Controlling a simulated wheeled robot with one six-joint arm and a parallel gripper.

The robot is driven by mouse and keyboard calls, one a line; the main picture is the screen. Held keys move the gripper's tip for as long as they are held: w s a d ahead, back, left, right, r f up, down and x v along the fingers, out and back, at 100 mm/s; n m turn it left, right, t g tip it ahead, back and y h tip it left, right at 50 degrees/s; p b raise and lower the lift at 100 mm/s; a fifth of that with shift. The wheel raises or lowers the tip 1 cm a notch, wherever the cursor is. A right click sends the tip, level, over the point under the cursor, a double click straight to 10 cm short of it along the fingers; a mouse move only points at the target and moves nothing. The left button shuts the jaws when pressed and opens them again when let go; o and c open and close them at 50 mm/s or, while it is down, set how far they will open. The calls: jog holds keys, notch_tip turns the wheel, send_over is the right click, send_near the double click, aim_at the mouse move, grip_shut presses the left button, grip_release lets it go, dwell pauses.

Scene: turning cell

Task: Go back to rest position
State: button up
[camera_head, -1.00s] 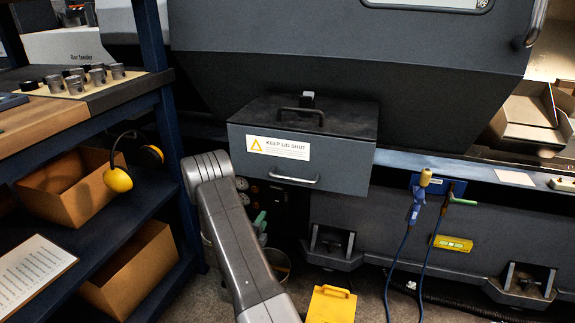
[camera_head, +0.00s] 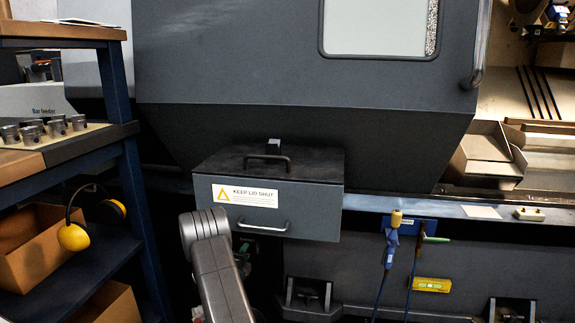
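My own arm shows at the bottom centre-left as a grey link, in front of the machine and just below the grey box (camera_head: 315,215). My gripper is not in view, so its state and anything in it are hidden. The box has a dark lid (camera_head: 290,163) that lies shut, with a black handle on top. A "KEEP LID SHUT" label with a yellow triangle and a metal handle are on its front. The arm link overlaps the box's lower left corner in the picture; I cannot tell whether they touch.
A blue-framed shelf (camera_head: 132,180) stands at the left with metal cylinders, yellow ear defenders (camera_head: 74,237) and cardboard boxes. The large grey machine (camera_head: 240,60) fills the back. Blue-handled tools (camera_head: 390,245) with cables hang at the right, near a yellow level (camera_head: 431,285).

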jog(key=shift+s, duration=0.1)
jog(key=s+a+p, duration=0.3)
jog(key=s+p, duration=0.1)
jog(key=s, duration=0.9)
jog(key=w+d+b, duration=0.1)
jog(key=w, duration=0.3)
jog(key=w+d+b, duration=0.1)
jog(key=w+b, duration=0.1)
jog(key=w, duration=0.3)
jog(key=w+d+b, duration=0.1)
jog(key=w, duration=0.3)
jog(key=shift+w+d+f, duration=0.1)
jog(key=shift+w+f, duration=0.05)
jog(key=shift+w, duration=0.1)
jog(key=s+a+n+p, duration=0.2)
jog(key=s+n+p, duration=0.5)
jog(key=s, duration=0.6)
jog(key=n, duration=0.2)
jog(key=shift+s+a+n, duration=0.25)
jog(key=shift+a+n, duration=0.1)
jog(key=shift+n, duration=0.05)
